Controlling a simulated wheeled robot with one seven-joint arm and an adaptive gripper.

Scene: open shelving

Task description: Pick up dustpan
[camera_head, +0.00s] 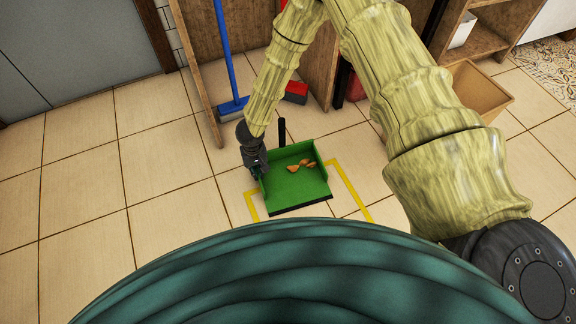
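The green dustpan (290,189) lies on the tiled floor in the head view, partly inside a yellow taped outline. Its dark handle (282,132) stands up at the back, and a few orange-brown pieces (302,164) rest in the pan. My gripper (259,174) is at the pan's left side wall, close to or touching its upper edge. The fingers are small and dark here, so I cannot tell whether they are open or shut on the wall.
A blue-handled broom (225,55) leans against the wooden shelving behind the pan. A red object (296,91) sits in the shelving's lower part. A tan bin (474,92) stands at the right. The floor at left is clear.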

